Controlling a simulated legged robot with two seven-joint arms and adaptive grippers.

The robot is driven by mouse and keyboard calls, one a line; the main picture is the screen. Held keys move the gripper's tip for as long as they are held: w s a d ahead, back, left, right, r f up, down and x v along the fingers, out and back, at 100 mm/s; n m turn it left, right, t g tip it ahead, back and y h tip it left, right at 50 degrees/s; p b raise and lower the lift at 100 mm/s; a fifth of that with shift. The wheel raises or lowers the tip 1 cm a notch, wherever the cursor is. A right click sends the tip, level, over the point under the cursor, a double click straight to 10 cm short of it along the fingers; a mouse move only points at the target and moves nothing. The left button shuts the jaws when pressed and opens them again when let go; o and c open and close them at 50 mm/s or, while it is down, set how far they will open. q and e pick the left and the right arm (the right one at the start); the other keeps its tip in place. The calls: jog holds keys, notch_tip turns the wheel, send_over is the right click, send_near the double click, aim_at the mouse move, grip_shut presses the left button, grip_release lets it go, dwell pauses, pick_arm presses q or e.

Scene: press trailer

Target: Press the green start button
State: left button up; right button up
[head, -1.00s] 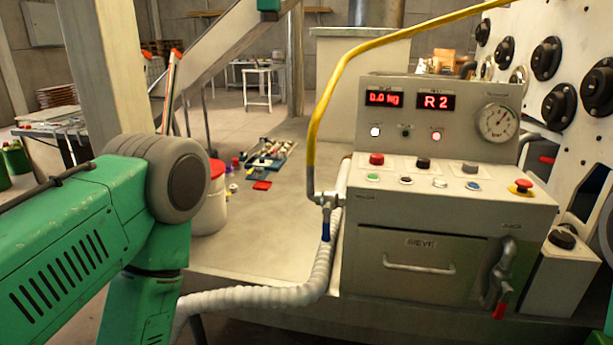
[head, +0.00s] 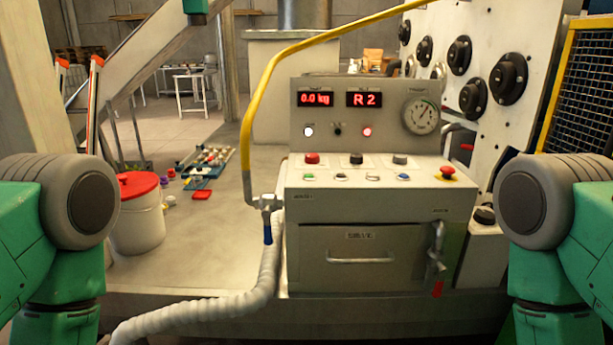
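The green start button (head: 309,177) is a small, low green button at the left of the lower button row on the grey control box (head: 380,207). A larger red button (head: 312,159) sits just behind it. Black, white and blue low buttons lie in the same row to its right. My green arms show only at the left and right picture edges, with grey rounded joints. Both grippers are out of the picture, so their state and distance from the button are hidden.
A red emergency knob on yellow (head: 447,172) sits at the box's right. A yellow pipe (head: 247,130) and white ribbed hose (head: 262,275) run along its left side. A white bucket with a red lid (head: 138,220) stands left. A mesh guard (head: 588,90) stands at right.

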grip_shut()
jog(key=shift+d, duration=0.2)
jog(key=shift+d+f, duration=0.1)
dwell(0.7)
